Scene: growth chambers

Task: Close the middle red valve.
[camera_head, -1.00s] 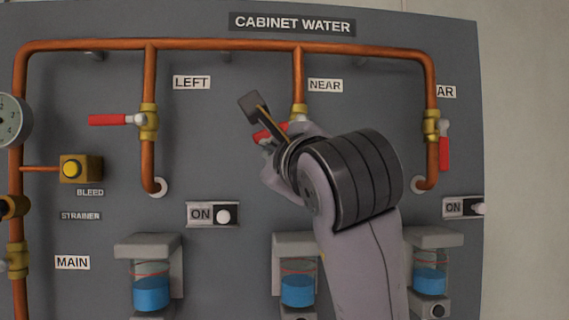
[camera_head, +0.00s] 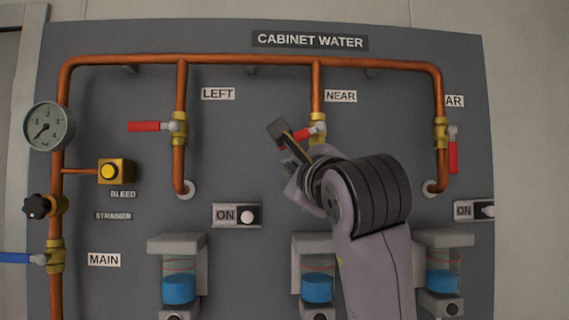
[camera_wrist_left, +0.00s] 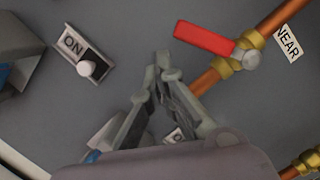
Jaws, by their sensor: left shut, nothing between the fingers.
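The middle valve, labelled NEAR, has a red handle (camera_head: 317,132) that points left and slightly down from its pivot on the vertical copper pipe, across the pipe at a slant. My arm partly covers it in the head view. The handle (camera_wrist_left: 204,38) shows whole in the left wrist view. My left gripper (camera_head: 293,187) is below and left of the handle, in front of the panel. In the left wrist view its fingers (camera_wrist_left: 164,72) are close together and empty, apart from the handle in the picture. The right gripper is not in view.
The LEFT valve's red handle (camera_head: 145,126) points left. The right valve's red handle (camera_head: 453,157) hangs down along its pipe. An ON switch (camera_head: 237,215) sits below and left of my gripper. A blue MAIN handle (camera_head: 16,258) and a gauge (camera_head: 48,126) are at left.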

